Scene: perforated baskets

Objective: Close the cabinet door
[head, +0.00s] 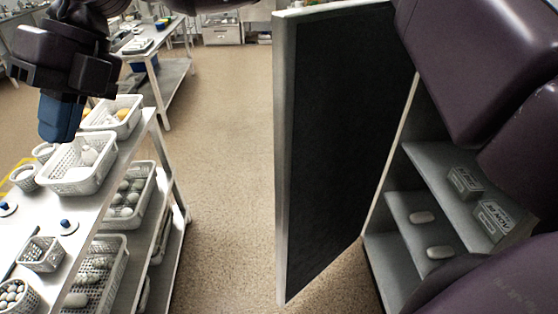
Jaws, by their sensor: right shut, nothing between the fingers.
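The cabinet door (345,130) stands open in the middle of the head view, a tall dark panel with a pale frame. It is hinged at its right side to the cabinet (408,228), whose grey shelves show at the right. My right gripper (62,118), dark with blue fingers, is at the upper left, over the basket table and well apart from the door. It is shut with nothing in it. My left gripper is not in view. My purple arm parts hide much of the cabinet's upper and right side.
A white shelf table (120,160) with perforated baskets (80,165) stands at the left. Clear speckled floor (232,150) lies between table and door. Another table (150,45) stands behind.

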